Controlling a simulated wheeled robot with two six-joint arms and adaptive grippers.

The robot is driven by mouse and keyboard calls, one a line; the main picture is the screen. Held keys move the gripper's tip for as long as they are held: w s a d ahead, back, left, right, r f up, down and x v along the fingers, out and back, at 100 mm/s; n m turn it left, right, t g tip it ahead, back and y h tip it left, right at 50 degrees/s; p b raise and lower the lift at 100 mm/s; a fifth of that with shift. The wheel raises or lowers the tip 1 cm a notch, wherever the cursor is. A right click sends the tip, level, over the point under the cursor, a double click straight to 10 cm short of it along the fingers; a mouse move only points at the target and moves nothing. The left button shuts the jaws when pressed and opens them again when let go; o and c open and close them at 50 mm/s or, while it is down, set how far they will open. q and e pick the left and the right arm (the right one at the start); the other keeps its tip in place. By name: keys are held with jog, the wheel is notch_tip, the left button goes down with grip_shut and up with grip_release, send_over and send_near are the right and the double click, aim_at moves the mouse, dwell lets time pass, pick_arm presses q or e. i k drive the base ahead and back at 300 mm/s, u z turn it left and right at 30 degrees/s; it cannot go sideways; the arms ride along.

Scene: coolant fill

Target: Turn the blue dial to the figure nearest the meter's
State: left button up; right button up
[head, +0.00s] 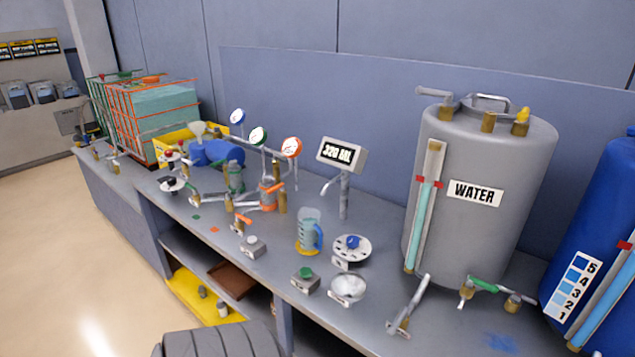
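The blue dial (352,242) is a small blue knob on a round white plate with marks around its rim. It sits on the bench just right of the jug. The figures on the plate are too small to read, and I cannot tell where the knob points. The meter (341,154) is a grey box on a post behind the dial. Its black display seems to read 320 ML. A clear measuring jug (309,231) with a blue handle stands on a yellow base left of the dial. Neither of my grippers is in view.
A green button box (305,279) and a white dish (347,287) sit in front of the dial. A grey WATER tank (487,225) stands to the right, with a lever (408,306) near its foot. Round gauges, valves and pipes crowd the bench to the left.

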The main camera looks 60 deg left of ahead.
aim_at(352, 241)
jog(key=k, duration=0.3)
jog(key=u, duration=0.8)
